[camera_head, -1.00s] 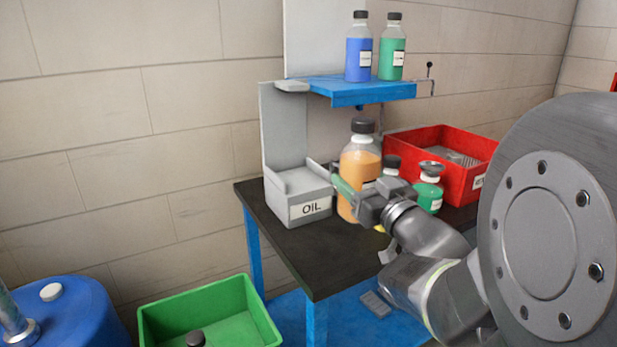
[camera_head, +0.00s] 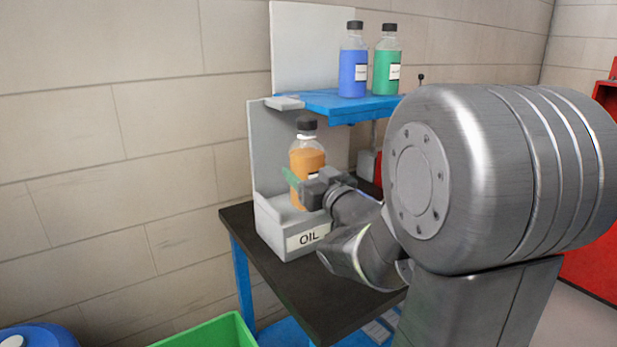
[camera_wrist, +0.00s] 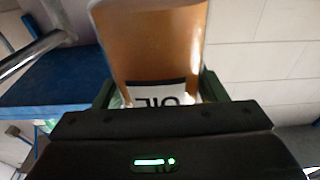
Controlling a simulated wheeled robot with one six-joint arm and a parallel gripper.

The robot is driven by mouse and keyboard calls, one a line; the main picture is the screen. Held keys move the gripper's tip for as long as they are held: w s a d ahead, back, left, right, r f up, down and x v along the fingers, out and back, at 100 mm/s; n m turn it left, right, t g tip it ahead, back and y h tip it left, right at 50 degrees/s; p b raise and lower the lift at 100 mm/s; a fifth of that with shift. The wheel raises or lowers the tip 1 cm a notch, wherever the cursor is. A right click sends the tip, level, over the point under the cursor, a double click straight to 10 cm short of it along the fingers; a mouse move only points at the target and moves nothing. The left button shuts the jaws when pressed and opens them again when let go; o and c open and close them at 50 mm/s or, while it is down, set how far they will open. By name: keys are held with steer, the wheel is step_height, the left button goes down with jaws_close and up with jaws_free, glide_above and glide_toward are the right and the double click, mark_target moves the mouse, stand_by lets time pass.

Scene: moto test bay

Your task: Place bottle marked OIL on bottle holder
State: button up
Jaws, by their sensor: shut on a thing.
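The bottle with orange liquid and a black cap (camera_head: 307,160) is upright at the holder in the head view. In the wrist view the bottle (camera_wrist: 155,45) fills the middle, with part of its OIL label showing upside down. My gripper (camera_head: 297,184) is shut on the bottle, one green finger on each side of it in the wrist view. The grey bottle holder marked OIL (camera_head: 268,222) stands on the dark table. The bottle appears over or in the holder's box, in front of its back plate. My gripper hides part of the bottle, and I cannot tell whether its base touches the holder.
A blue shelf (camera_head: 350,107) above the table carries a blue bottle (camera_head: 353,72) and a green bottle (camera_head: 387,72). The dark table (camera_head: 290,285) has bare room in front of the holder. A green bin (camera_head: 215,335) is below at the front left.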

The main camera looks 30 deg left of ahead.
steer(key=w+a+f, duration=0.1)
steer(key=a, duration=0.1)
steer(key=w+a+f, duration=0.1)
steer(key=a, duration=0.1)
steer(key=w+a+f, duration=0.1)
steer(key=w+a, duration=0.1)
steer(key=a, duration=0.1)
steer(key=shift+a, duration=0.1)
steer(key=shift+f, duration=0.2)
steer(key=shift+f, duration=0.15)
steer(key=o, duration=1)
steer(key=shift+o, duration=0.2)
